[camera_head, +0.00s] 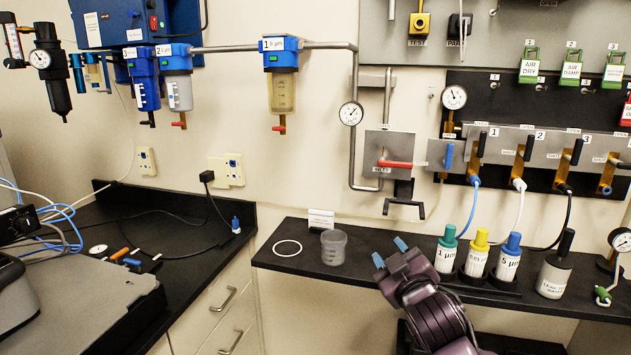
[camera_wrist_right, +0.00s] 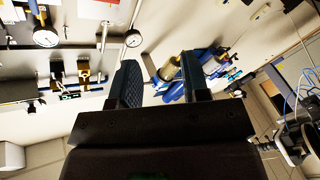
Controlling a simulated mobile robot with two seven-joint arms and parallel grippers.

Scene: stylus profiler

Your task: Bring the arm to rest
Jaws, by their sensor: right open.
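My right gripper (camera_head: 389,252) is dark purple with blue fingertips. In the head view it is just in front of the black wall shelf, between a clear cup (camera_head: 333,247) and the labelled bottles. In the right wrist view its two dark fingers (camera_wrist_right: 157,85) stand apart with nothing between them. The wall piping and filters show beyond the fingers in that view. My left gripper is in neither view.
The black shelf (camera_head: 300,259) also holds a white ring (camera_head: 287,248), several capped bottles (camera_head: 476,255) and a grey canister (camera_head: 554,270). A red-handled valve (camera_head: 395,163) and a filter (camera_head: 282,85) are on the wall above. A dark counter (camera_head: 190,222) is at left.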

